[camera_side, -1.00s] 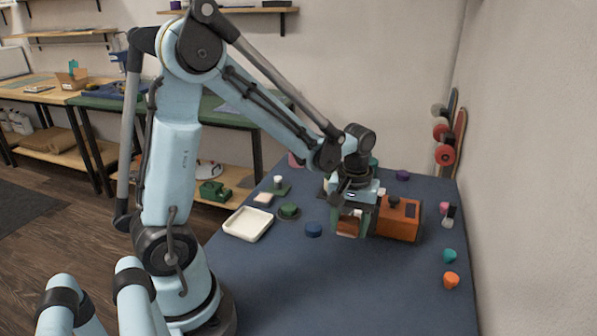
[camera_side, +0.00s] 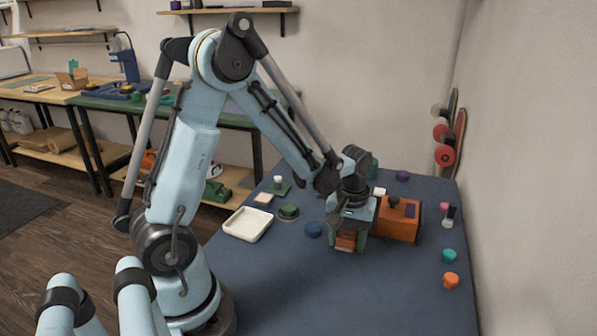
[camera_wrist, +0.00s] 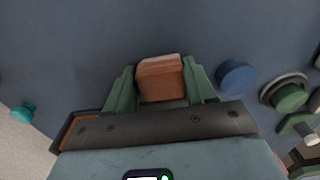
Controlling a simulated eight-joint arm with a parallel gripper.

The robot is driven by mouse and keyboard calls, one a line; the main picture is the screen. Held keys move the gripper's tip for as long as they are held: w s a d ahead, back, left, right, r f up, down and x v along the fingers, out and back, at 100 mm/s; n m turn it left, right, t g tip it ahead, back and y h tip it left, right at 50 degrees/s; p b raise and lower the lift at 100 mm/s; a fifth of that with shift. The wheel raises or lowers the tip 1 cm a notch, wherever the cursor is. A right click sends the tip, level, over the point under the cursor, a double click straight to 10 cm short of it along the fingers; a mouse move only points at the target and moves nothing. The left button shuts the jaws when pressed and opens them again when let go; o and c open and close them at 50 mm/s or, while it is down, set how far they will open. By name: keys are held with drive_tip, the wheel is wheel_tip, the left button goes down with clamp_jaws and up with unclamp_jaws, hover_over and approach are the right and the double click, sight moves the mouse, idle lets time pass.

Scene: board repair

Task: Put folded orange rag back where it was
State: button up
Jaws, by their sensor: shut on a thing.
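The folded orange rag (camera_side: 346,241) is a small brownish-orange block between the green fingers of my gripper (camera_side: 348,243). In the wrist view the rag (camera_wrist: 161,80) sits squarely between both fingers of my gripper (camera_wrist: 162,84), which touch its sides. My gripper is shut on it, low over the blue mat (camera_side: 300,290). I cannot tell whether the rag touches the mat.
An orange-brown box (camera_side: 402,222) stands just right of my gripper. A blue round piece (camera_side: 313,229), a green round piece (camera_side: 289,211) and a cream tray (camera_side: 248,224) lie to the left. Teal (camera_side: 448,255) and orange (camera_side: 451,280) knobs are at right. The front mat is clear.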

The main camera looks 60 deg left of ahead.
sight(347, 238)
drive_tip(key=o, duration=1)
drive_tip(key=shift+f, duration=0.2)
wheel_tip(347, 238, up, 13)
drive_tip(key=shift+d+f, duration=0.15)
drive_tip(key=shift+f, duration=0.05)
drive_tip(key=shift+s+d+r+m+t, duration=0.3)
drive_tip(key=shift+s+d+m+t, duration=0.75)
drive_tip(key=shift+m, duration=0.45)
drive_tip(key=shift+s+d+r+m+t, duration=0.3)
drive_tip(key=shift+s+d+m+t, duration=0.55)
drive_tip(key=shift+s+m+t, duration=0.4)
drive_tip(key=shift+s+d+r+m+t, duration=0.3)
drive_tip(key=shift+s+d+m+t, duration=0.8)
drive_tip(key=shift+m, duration=0.65)
drive_tip(key=shift+w+a, duration=0.15)
drive_tip(key=shift+w, duration=0.1)
